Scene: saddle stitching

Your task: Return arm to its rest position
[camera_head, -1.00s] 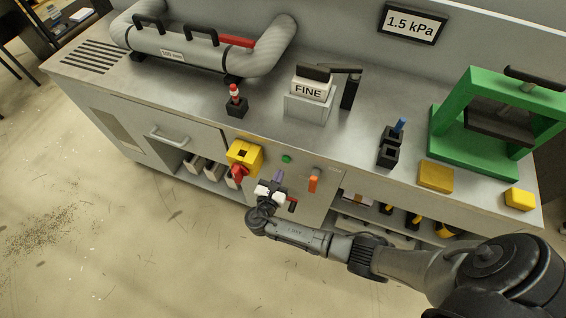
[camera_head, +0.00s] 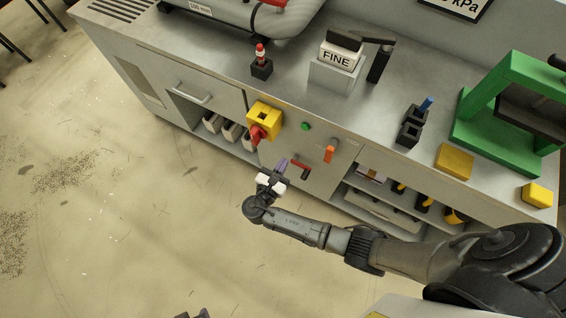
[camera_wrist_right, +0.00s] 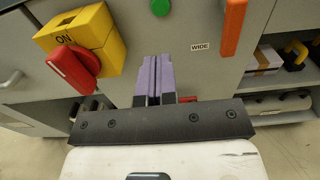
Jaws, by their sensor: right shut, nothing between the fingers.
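My right gripper (camera_head: 281,167) is in front of the cabinet's front panel, below the yellow switch box, and apart from it in the head view. In the right wrist view its purple fingers (camera_wrist_right: 153,80) are together with nothing between them. My right arm reaches in from the lower right. In the head view, a small dark and purple tip that may be part of my left gripper shows at the bottom edge; its jaws cannot be made out.
The yellow box with a red knob (camera_head: 264,122), a green button (camera_head: 306,126) and an orange lever (camera_head: 329,154) are on the panel. A green press (camera_head: 480,128) stands on the bench at right. Open shelves lie below. The floor at left is clear.

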